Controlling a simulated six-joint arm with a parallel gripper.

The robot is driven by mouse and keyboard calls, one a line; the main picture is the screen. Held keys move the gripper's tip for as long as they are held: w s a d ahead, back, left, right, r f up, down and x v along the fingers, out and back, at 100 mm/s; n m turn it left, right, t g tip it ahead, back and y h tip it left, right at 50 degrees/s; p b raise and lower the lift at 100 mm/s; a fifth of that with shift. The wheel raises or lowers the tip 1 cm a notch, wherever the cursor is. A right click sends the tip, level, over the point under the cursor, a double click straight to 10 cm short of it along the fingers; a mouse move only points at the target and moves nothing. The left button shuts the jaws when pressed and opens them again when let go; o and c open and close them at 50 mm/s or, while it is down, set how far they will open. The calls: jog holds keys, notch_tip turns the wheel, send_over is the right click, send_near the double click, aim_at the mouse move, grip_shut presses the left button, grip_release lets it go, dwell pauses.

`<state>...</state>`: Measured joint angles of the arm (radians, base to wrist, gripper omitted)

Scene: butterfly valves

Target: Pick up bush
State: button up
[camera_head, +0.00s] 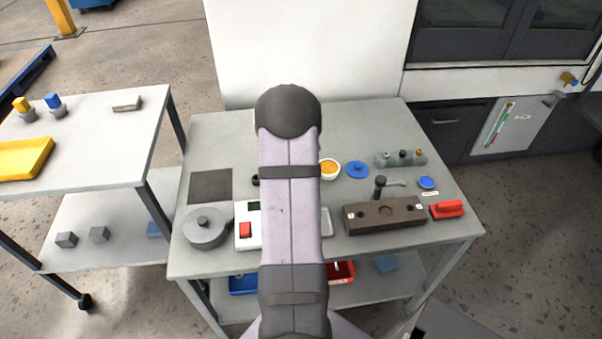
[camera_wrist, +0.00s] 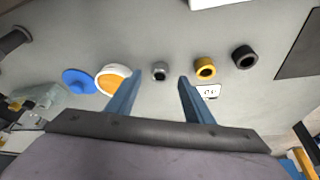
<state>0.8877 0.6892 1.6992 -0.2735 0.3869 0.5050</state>
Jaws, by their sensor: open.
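In the wrist view three small ring-shaped bushes stand in a row on the grey bench top: a grey metal one (camera_wrist: 159,71), a brass-yellow one (camera_wrist: 205,68) and a black one (camera_wrist: 244,56). My gripper (camera_wrist: 160,79) is open and empty. The grey bush appears between its two blue fingertips; I cannot tell the height gap. The yellow bush lies just right of the right finger. In the head view my arm hides most of this row; only a dark ring (camera_head: 255,180) shows at the arm's left edge.
A white bowl with orange contents (camera_wrist: 111,79) lies close by the left finger, with a blue disc (camera_wrist: 78,81) beyond it. A small printed label (camera_wrist: 208,91) lies below the yellow bush. A dark mat (camera_head: 210,186), round grey pot (camera_head: 205,228) and brown block (camera_head: 385,216) stand around.

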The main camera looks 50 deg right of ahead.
jog(key=shift+x, duration=1.45)
jog(key=shift+c, duration=0.2)
jog(key=c, duration=1.1)
jog(key=shift+c, duration=0.2)
jog(key=shift+r, duration=0.15)
notch_tip(320, 180, up, 10)
